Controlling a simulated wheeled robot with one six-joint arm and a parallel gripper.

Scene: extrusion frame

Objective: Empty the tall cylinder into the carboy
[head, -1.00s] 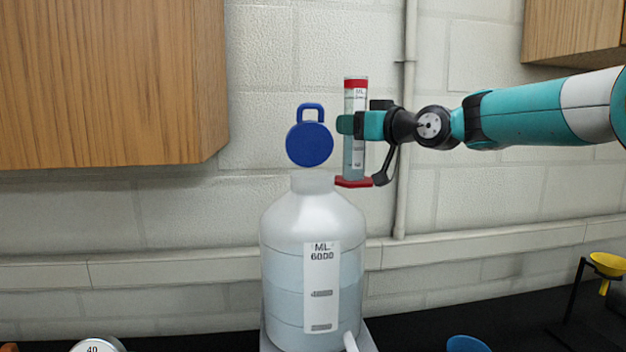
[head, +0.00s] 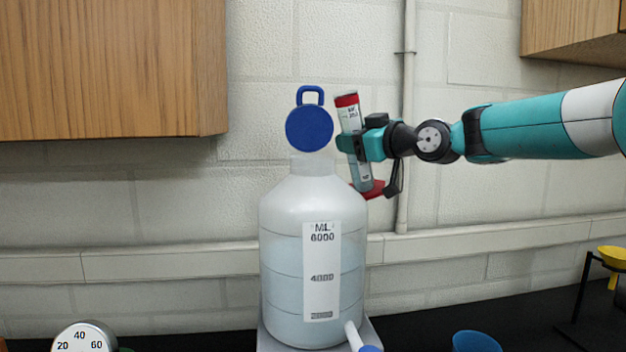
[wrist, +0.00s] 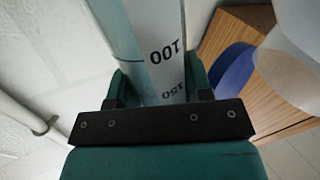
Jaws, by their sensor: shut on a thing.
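The tall cylinder (head: 349,116) is clear with a red top band and a red foot, and holds pale liquid. My gripper (head: 352,146) is shut on its middle, and the cylinder leans with its top to the left. In the wrist view the cylinder (wrist: 150,40) stands between the two fingers, with printed marks showing. The carboy (head: 285,212) is a large translucent white bottle below and left of the cylinder, with pale liquid inside. Its mouth (head: 312,165) looks open. The blue cap (head: 309,130) with a loop handle is tilted up above the mouth. The cylinder's rim is right of the cap.
The carboy has a spigot (head: 356,337) at its lower right. A round dial (head: 84,338) is at the lower left. A blue cup (head: 475,342) and a yellow funnel (head: 612,256) on a black stand are at the right. Wooden cabinets (head: 100,70) hang above.

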